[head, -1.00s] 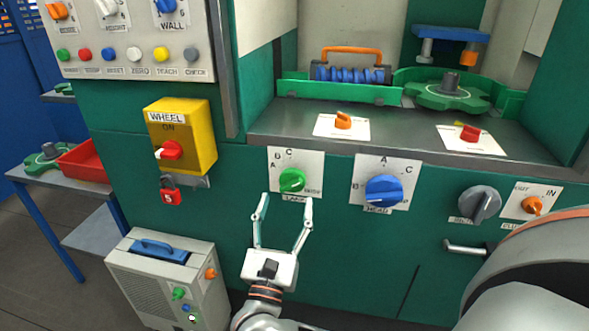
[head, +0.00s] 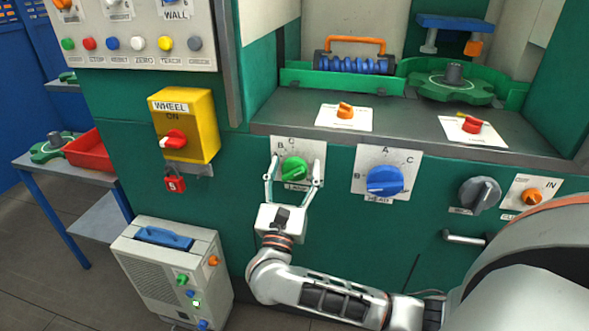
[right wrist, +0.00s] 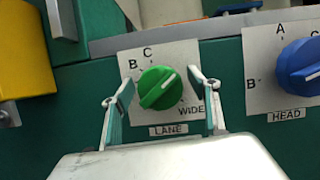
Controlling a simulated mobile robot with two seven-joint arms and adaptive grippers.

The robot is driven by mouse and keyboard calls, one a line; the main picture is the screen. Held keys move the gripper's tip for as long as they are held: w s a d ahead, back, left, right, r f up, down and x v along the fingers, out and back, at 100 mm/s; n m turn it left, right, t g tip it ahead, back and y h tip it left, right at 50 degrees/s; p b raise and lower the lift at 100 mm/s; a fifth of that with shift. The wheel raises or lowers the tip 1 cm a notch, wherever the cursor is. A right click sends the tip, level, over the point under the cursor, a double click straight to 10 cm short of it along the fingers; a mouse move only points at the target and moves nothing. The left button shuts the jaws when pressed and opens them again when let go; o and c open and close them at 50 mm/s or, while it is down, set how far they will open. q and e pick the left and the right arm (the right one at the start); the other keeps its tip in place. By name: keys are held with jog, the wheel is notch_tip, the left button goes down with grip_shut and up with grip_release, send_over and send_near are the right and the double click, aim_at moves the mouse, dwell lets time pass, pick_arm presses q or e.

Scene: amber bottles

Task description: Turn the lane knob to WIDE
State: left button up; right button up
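The green lane knob (head: 294,168) is on a white plate (head: 313,150) on the green machine front. It also shows in the right wrist view (right wrist: 160,88), where its white mark points to the upper right, between C and WIDE. The WIDE label (right wrist: 191,110) is at the lower right of the knob. My right gripper (head: 295,163) is open, with one finger on each side of the knob. In the right wrist view gaps show between the knob and both fingers. My left gripper is not in view.
The blue head knob (head: 385,180) is close on the right. A yellow wheel switch box (head: 201,125) with a red padlock (head: 175,181) is on the left. A steel ledge (head: 400,133) juts out above. A grey case (head: 160,275) stands below left.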

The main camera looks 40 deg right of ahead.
jog(key=c, duration=1)
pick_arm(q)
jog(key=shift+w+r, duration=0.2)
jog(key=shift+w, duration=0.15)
pick_arm(e)
jog(key=shift+g, duration=0.3)
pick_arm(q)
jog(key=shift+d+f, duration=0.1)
